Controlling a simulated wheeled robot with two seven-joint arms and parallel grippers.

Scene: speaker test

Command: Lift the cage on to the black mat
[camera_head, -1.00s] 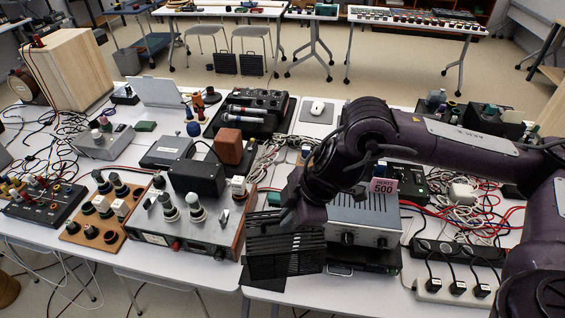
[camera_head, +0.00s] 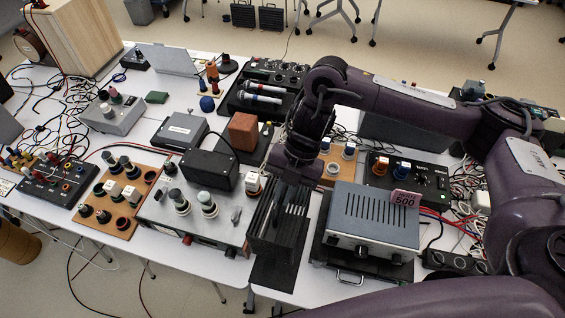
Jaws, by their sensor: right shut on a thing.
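The cage (camera_head: 266,228) is a small black box with open slats, near the front edge of the table. My right gripper (camera_head: 292,178) comes down on it from above and is shut on its upper part; the fingertips are partly hidden. The black mat (camera_head: 272,275) is a flat dark strip at the table's front edge, and its near part shows below the cage. The cage is over or at the mat and looks slightly tilted; I cannot tell whether it touches the mat. My left gripper is not in view.
A knobbed control unit (camera_head: 185,222) stands close left. A black box (camera_head: 209,170) and a brown block (camera_head: 243,131) lie behind. Cables clutter the table.

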